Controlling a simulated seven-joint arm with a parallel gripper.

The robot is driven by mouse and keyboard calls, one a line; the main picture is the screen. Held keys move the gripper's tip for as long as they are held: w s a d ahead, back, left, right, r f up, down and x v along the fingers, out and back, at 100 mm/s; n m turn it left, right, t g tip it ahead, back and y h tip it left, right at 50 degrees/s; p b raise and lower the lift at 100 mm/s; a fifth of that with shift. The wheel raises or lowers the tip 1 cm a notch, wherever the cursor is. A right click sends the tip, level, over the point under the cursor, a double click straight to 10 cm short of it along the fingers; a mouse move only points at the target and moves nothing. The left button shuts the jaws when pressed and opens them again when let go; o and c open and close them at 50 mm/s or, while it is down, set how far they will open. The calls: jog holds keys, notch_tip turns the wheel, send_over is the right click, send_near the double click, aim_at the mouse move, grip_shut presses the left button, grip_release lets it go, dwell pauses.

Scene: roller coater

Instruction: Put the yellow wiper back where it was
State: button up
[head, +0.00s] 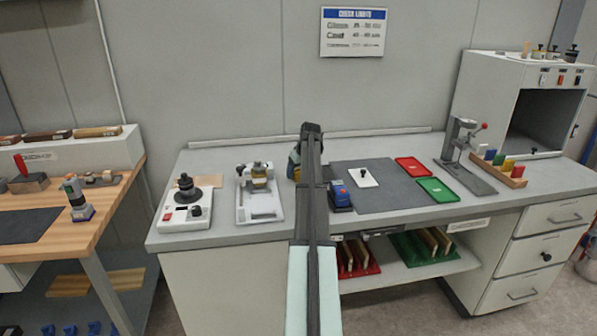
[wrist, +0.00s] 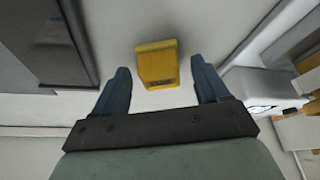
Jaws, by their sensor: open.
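A yellow block-shaped thing (wrist: 157,64), which looks like the yellow wiper, is between the fingers of my gripper (wrist: 160,68) in the wrist view. My gripper is open, with a gap on each side of the yellow thing. I cannot tell its height above the bench. In the head view a little yellow shows by my gripper (head: 295,168), between the roller coater (head: 259,186) and the dark mat (head: 395,181). My arm hides part of this area.
A blue block (head: 340,195) stands at the mat's left edge, close to my arm. A white plate (head: 363,177), a red tray (head: 412,167) and a green tray (head: 436,190) are near the mat. A rack with coloured pieces (head: 505,172) stands at the right.

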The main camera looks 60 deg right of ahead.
jog(key=shift+r, duration=0.1)
jog(key=v, duration=1.2)
